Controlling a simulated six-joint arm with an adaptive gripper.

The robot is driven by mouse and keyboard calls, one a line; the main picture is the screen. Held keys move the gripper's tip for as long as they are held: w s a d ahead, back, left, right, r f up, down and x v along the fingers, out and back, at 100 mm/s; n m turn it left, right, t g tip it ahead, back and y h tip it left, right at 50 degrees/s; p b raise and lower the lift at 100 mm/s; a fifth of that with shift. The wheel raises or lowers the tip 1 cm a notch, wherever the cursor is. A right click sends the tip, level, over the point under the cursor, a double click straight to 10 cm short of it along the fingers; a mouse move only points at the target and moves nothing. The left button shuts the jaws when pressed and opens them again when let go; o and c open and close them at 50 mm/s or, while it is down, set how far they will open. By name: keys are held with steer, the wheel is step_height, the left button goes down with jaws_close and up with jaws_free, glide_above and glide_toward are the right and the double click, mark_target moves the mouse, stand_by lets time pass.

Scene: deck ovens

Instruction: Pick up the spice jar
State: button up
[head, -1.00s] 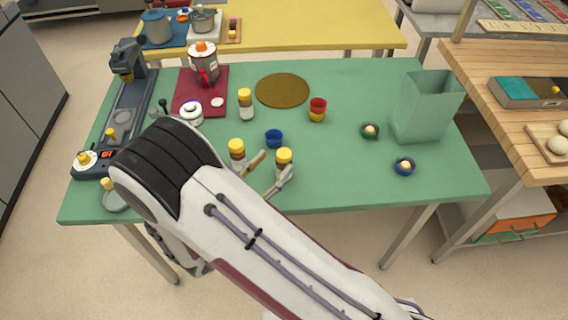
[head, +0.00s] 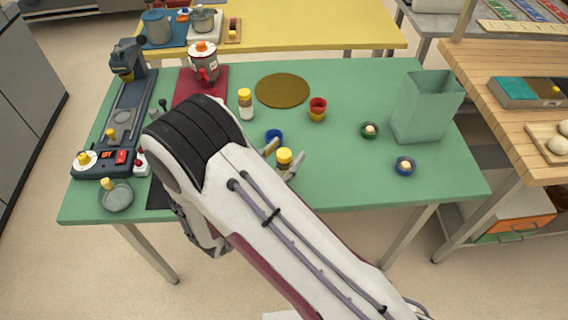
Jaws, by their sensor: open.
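A spice jar (head: 284,157) with a yellow lid stands on the green table, with its lower part hidden by my arm and gripper. My gripper (head: 289,151) is open, with one finger to the left of this jar and the other to its right. I cannot tell whether either finger touches it. Another spice jar (head: 246,104), with a yellow lid and clear body, stands upright farther back on the table.
A blue cup (head: 274,135) is close to the left finger. Red and yellow stacked cups (head: 318,109) and a brown round mat (head: 282,90) lie behind. A pale green bag (head: 426,108) stands at the right.

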steer(key=c, duration=1.3)
steer(key=shift+o, duration=0.2)
steer(key=shift+r, duration=0.1)
steer(key=shift+r, duration=4.9)
